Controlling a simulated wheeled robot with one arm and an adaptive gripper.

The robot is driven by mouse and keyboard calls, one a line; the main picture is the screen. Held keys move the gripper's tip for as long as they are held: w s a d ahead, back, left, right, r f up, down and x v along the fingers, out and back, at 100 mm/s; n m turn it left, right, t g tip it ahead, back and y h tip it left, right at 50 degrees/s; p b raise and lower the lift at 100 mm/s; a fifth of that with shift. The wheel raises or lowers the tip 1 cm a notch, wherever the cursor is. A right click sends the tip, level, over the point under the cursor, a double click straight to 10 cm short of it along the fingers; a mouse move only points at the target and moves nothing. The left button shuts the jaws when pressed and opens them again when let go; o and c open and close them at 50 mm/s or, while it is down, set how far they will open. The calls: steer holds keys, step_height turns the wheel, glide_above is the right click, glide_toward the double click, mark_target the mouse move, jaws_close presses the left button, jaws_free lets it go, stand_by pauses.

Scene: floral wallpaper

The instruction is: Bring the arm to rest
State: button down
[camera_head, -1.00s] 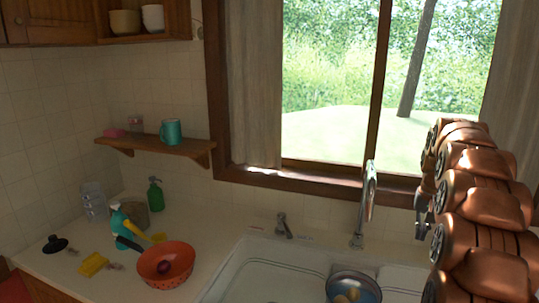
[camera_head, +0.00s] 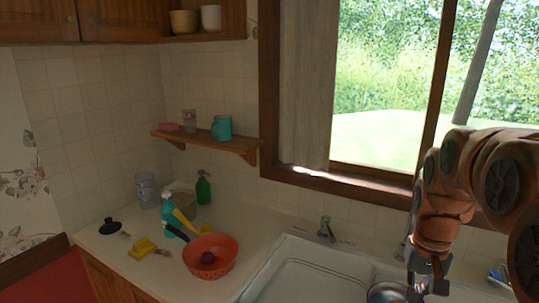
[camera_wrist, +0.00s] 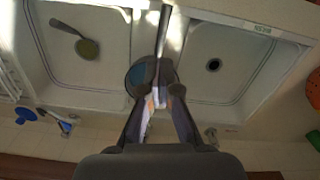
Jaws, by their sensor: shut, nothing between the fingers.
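My gripper (camera_head: 420,283) hangs at the end of my orange arm, at the lower right of the head view, over the sink. In the wrist view its fingers (camera_wrist: 157,102) come together in the middle, shut and empty.
The double sink (camera_wrist: 265,55) lies below, with a ladle (camera_wrist: 72,30) in one basin. The faucet is close by the gripper. An orange colander (camera_head: 222,244) with bottles behind it stands on the left counter (camera_head: 125,262). A window (camera_head: 385,110) is behind.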

steer(key=s+a+f+n, duration=0.1)
steer(key=s+a+f, duration=0.1)
steer(key=s, duration=0.5)
steer(key=s+a+f+n, duration=0.1)
steer(key=s+a+f, duration=0.1)
steer(key=s+a, duration=0.3)
steer(key=s+a+f+n+g, duration=0.1)
steer(key=s+a+f, duration=0.1)
steer(key=s, duration=0.7)
steer(key=shift+a+f, duration=0.35)
steer(key=shift+a, duration=0.35)
